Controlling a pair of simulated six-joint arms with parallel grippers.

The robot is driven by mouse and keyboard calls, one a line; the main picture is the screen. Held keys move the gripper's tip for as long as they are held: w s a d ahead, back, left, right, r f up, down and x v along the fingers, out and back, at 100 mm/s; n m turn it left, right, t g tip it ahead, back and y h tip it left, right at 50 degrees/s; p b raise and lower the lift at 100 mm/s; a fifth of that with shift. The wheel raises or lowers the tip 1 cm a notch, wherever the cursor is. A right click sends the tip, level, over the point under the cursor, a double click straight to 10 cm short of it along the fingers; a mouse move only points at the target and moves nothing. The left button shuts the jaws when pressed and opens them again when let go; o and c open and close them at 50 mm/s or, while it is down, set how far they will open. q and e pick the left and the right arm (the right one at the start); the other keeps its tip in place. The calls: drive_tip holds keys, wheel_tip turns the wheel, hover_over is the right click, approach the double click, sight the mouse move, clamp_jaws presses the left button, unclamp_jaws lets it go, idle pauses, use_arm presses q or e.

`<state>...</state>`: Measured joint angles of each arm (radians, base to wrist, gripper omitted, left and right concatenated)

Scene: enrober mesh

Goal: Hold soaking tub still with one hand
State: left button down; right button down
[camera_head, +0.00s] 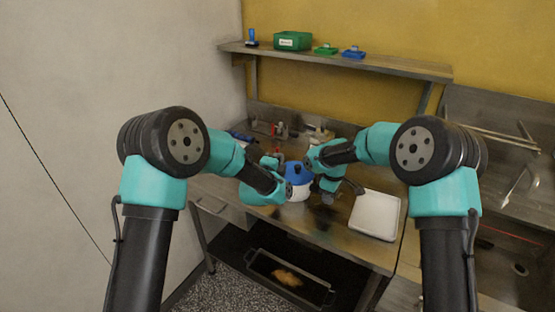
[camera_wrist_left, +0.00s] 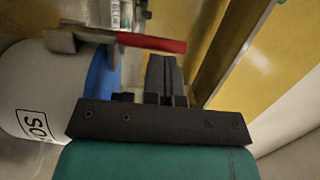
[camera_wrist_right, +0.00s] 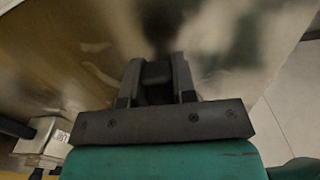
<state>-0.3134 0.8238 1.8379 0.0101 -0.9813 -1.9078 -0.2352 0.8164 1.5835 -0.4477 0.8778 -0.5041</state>
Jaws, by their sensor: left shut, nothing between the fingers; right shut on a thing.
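The soaking tub (camera_head: 298,190) is a white pot with a blue top, upright on the steel bench between my two arms. In the left wrist view the tub (camera_wrist_left: 35,95) lies sideways at the left, its label partly readable. My left gripper (camera_head: 277,160) is shut and empty, close beside the tub at about the height of its blue top; its fingers (camera_wrist_left: 165,80) also show in the left wrist view. My right gripper (camera_wrist_right: 155,75) is shut on a small dark grey piece that I cannot identify, above the bench to the right of the tub. No finger visibly grips the tub.
A red-handled tool (camera_wrist_left: 150,42) is close to my left fingers. A white tray (camera_head: 376,214) lies on the bench at the right. Small items stand at the back of the bench. A shelf (camera_head: 390,67) with green and blue boxes is above. A dark tray (camera_head: 288,278) sits below.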

use_arm(q)
drive_tip(key=shift+w+a+r+n, duration=0.1)
drive_tip(key=shift+w+a+n, duration=0.4)
drive_tip(key=shift+a+n, duration=0.4)
idle(0.7)
drive_tip(key=w+a+f+n+g, duration=0.2)
drive_tip(key=a+n, duration=0.4)
drive_tip(key=n, duration=0.3)
drive_tip(key=shift+w+f+h, duration=0.4)
drive_tip(key=shift+w+f, duration=0.25)
drive_tip(key=shift+w, duration=0.2)
drive_tip(key=d+r+v, duration=0.1)
drive_tip(key=r+v, duration=0.1)
drive_tip(key=v, duration=1.1)
drive_tip(key=shift+s+d+r, duration=0.15)
drive_tip(key=shift+d+r, duration=0.05)
drive_tip(key=shift+d, duration=0.25)
